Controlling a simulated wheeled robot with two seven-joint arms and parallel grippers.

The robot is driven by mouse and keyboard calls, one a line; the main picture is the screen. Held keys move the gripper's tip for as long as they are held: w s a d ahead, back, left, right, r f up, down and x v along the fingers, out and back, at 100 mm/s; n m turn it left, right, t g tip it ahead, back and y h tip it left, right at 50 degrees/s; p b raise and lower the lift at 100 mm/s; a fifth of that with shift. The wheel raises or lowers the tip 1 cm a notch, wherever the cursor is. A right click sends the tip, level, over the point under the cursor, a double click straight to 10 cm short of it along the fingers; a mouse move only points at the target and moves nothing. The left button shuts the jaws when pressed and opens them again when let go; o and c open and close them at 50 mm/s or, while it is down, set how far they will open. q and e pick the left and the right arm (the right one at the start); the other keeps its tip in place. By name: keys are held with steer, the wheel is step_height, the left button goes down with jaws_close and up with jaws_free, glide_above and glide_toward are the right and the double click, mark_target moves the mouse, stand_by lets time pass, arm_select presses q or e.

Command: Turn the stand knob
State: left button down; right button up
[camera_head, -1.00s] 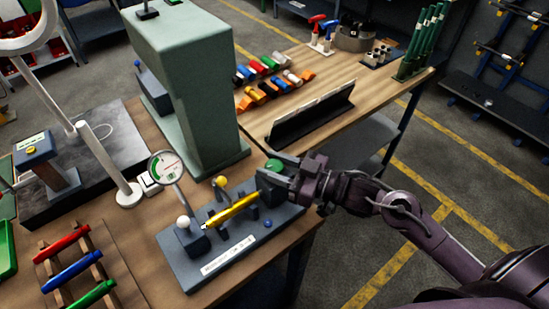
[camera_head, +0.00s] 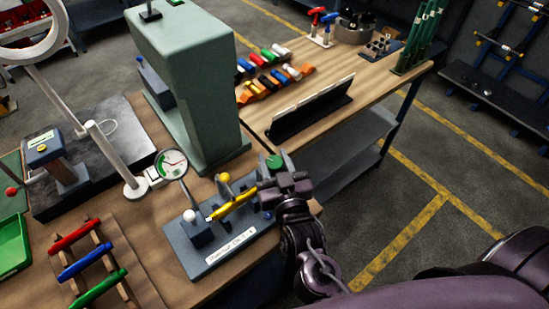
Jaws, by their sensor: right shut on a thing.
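The grey check stand (camera_head: 205,262) sits on the wooden bench near its front edge. A yellow shaft (camera_head: 232,204) lies across its supports, and a round dial gauge (camera_head: 172,164) stands over its left end. A white ball (camera_head: 190,216) and a yellow ball (camera_head: 225,178) top small posts on it. My right gripper (camera_head: 270,190) is shut at the stand's right end, beside the green-topped block (camera_head: 273,162). The stand knob appears to be between its jaws, hidden by the fingers. My left gripper is out of view.
A tall green machine column (camera_head: 190,90) stands behind the stand. A rack of coloured handles (camera_head: 90,262) lies to the left, near a lamp base (camera_head: 137,188). A dark tilted panel (camera_head: 310,110) stands on the back bench. Open floor lies to the right.

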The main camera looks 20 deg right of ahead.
mark_target(276, 169)
steer(key=shift+r+m+h, duration=0.1)
steer(key=shift+m+h, duration=0.6)
steer(key=shift+h, duration=0.4)
steer(key=o, duration=1)
steer(key=shift+c, duration=0.2)
steer(key=shift+s, duration=0.1)
steer(key=shift+s+f, duration=0.2)
steer(key=shift+s, duration=0.1)
steer(key=s, duration=0.2)
steer(key=s+b, duration=0.1)
steer(key=s, duration=0.1)
steer(key=s+a+b, duration=0.1)
steer(key=s, duration=0.1)
steer(key=shift+s, duration=0.15)
steer(key=shift+s+a+r, duration=0.1)
steer(key=shift+s+r, duration=0.05)
steer(key=shift+s, duration=0.15)
steer(key=shift+c, duration=0.4)
